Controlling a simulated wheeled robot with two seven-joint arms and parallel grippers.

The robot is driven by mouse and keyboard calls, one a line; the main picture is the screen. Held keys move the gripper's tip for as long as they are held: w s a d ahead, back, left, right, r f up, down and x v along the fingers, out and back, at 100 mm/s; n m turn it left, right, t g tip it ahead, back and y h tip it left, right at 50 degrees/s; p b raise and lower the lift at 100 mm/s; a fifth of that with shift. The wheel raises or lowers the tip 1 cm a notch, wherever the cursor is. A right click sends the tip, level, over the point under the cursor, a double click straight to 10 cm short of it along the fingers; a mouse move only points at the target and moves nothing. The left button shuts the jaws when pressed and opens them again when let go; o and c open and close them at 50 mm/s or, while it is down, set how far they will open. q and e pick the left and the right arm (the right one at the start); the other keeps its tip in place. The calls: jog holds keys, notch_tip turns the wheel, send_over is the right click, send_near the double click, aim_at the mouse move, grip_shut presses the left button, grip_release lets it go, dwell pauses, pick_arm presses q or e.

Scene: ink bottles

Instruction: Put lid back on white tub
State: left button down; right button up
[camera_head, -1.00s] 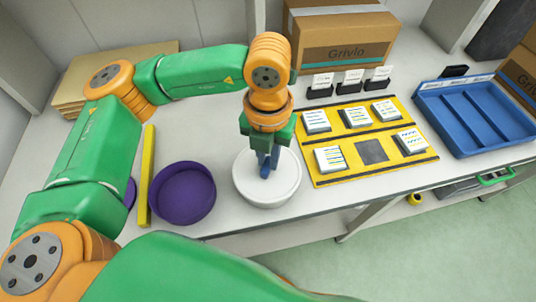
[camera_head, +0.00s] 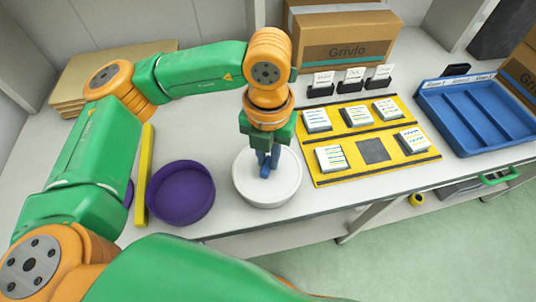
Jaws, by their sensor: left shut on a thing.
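The white tub (camera_head: 267,196) stands near the table's front edge, right of a purple round tub. A white lid (camera_head: 287,176) seems to lie on its top, inside or level with the rim; I cannot tell whether it is seated. My left gripper (camera_head: 264,172) points straight down over the middle of the tub, its blue fingers shut on the lid's grip, which the fingers mostly hide. My right gripper is not in view.
The purple open tub (camera_head: 181,193) and a yellow bar (camera_head: 144,177) are on the left. A yellow board (camera_head: 330,180) with several stacks of cards is close on the right. A blue tray (camera_head: 470,117) and a cardboard box (camera_head: 343,38) stand farther back.

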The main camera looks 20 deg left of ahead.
pick_arm(q)
jog(key=shift+c, duration=1.4)
grip_release()
jog(key=shift+r+p, duration=2.35)
jog(key=shift+r, duration=1.25)
grip_shut()
jog(key=shift+f, duration=0.2)
jog(key=shift+f+b, duration=3)
jog(key=shift+b, duration=0.25)
